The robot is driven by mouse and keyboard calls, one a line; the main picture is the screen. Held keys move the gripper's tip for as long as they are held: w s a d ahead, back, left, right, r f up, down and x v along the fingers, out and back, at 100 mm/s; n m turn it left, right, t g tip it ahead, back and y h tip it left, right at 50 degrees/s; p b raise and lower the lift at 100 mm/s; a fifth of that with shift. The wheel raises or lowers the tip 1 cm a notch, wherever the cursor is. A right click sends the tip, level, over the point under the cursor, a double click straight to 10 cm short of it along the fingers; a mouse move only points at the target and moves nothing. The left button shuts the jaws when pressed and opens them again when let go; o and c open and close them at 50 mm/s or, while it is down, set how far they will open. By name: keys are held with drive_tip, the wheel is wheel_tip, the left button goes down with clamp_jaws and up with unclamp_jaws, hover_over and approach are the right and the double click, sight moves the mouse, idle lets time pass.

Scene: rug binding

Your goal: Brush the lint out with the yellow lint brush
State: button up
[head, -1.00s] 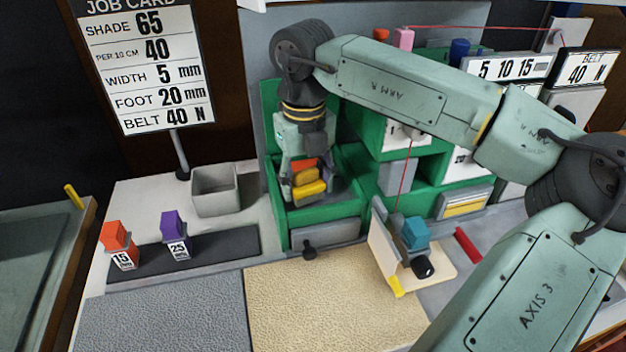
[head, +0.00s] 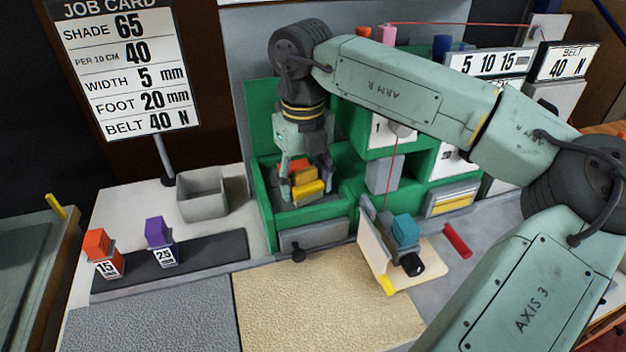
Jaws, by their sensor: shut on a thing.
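My gripper (head: 305,172) points down over the open top of the green box (head: 315,213), at the foot of the grey back panel. It is shut on the yellow lint brush (head: 309,189), a small yellow block shape between its fingers. Amber and orange parts (head: 299,164) show just above the yellow; I cannot tell whether they belong to the brush. The brush's lower side is near or inside the box, and contact is not clear. The box's floor is mostly hidden, and I cannot make out any lint.
A grey bin (head: 202,195) stands left of the box. Orange (head: 97,243) and purple (head: 158,232) marked blocks sit on a dark strip. A cream plate fixture (head: 378,252) and red stick (head: 457,240) are at right. A beige rug (head: 325,310) lies in front.

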sight(292, 173)
drive_tip(key=shift+s+a, duration=0.2)
drive_tip(key=shift+a, duration=0.35)
drive_tip(key=shift+s+a, duration=0.15)
drive_tip(key=shift+a, duration=0.4)
drive_tip(key=shift+r+p, duration=1.75)
drive_tip(key=shift+r, duration=1.2)
drive_tip(key=shift+r+p, duration=0.95)
drive_tip(key=shift+r, duration=0.6)
